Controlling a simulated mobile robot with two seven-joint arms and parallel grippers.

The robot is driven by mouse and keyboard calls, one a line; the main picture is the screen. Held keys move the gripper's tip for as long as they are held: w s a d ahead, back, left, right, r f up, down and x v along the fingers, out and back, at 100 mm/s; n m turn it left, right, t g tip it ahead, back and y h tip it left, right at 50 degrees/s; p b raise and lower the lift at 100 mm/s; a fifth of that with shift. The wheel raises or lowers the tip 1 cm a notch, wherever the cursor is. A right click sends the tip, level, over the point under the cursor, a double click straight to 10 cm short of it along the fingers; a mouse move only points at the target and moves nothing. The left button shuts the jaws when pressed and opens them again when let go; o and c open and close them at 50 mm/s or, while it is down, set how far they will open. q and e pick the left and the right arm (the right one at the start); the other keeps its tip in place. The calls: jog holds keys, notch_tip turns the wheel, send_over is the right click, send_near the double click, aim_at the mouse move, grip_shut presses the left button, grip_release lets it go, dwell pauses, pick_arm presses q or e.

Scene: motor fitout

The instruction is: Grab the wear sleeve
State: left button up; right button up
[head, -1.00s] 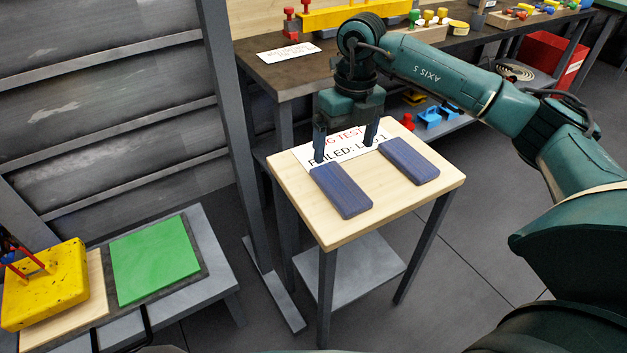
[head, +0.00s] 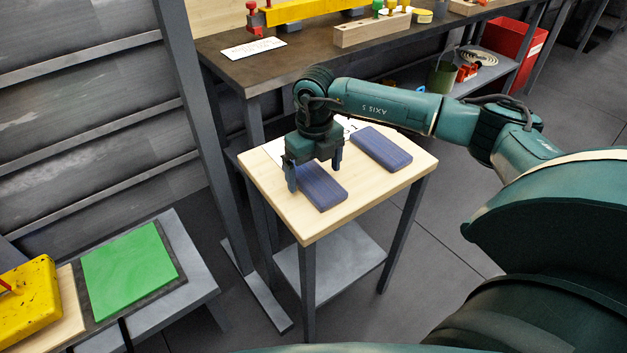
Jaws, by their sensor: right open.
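I cannot make out a thing that is clearly a wear sleeve. Two flat blue blocks lie on the small wooden-topped table (head: 270,168). The near blue block (head: 325,190) is partly covered by my right gripper, and the far blue block (head: 381,149) lies clear of it. My right gripper (head: 315,178) is open and points down, one finger to each side of the near block's back end. Whether the fingers touch the block or the tabletop I cannot tell. My left gripper is out of view.
A white printed card (head: 347,124) is mostly hidden behind my right gripper. A workbench (head: 310,62) with coloured parts stands behind, with a red bin (head: 502,50) at its far right. A green panel (head: 130,270) and a yellow block (head: 28,300) lie at lower left.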

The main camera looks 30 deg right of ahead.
jog(key=shift+f, duration=0.6)
jog(key=c, duration=1.1)
